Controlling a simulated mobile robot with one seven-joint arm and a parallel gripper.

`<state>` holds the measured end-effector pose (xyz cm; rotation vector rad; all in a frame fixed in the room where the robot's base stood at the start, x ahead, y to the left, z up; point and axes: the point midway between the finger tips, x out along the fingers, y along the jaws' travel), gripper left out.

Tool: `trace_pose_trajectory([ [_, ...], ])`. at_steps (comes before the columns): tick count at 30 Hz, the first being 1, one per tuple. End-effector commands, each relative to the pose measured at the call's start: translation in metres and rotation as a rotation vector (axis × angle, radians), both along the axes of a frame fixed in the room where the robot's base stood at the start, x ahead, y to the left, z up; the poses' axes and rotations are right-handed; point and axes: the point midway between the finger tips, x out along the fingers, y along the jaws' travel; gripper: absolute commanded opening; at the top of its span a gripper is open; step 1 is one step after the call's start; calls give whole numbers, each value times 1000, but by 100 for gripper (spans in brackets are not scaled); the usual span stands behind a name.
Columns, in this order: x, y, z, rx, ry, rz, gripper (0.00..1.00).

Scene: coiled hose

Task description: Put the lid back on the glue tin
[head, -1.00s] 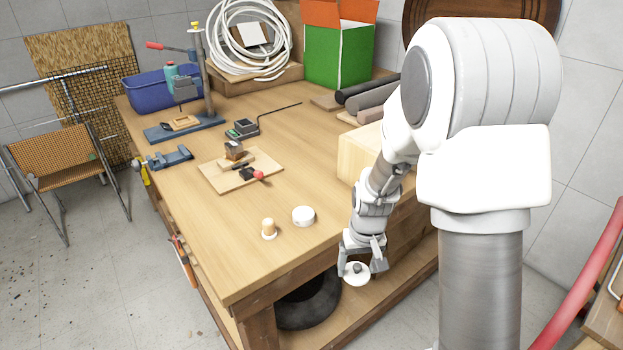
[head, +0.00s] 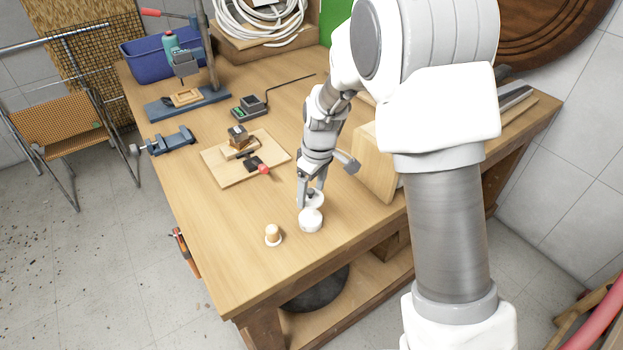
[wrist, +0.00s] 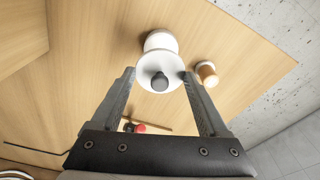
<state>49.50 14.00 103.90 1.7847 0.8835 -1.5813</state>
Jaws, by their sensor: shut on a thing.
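My gripper (wrist: 158,75) is shut on the lid (wrist: 145,82), a white disc with a dark knob, its fingers at opposite sides of the rim. In the head view, the gripper (head: 310,198) holds the lid (head: 318,196) just behind the glue tin. The white, round tin (head: 311,221) stands on the workbench. In the wrist view, the tin (wrist: 160,38) shows beyond the lid, which overlaps part of it. The lid looks off to one side of the tin; I cannot tell its height or whether they touch.
A small tan cylinder with a white base (head: 273,235) stands left of the tin. A board with a red-handled tool (head: 240,174) lies behind it. A wooden block (head: 376,165) stands right of the gripper. The bench (head: 235,265) is bare towards its front left.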

Motion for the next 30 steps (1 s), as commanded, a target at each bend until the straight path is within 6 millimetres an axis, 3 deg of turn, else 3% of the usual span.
trace_pose_trajectory([
  [8,0,1,-12,0,2,4,25],
  [22,0,0,-57,0,1,3,25],
  [30,0,0,-64,0,1,3,25],
])
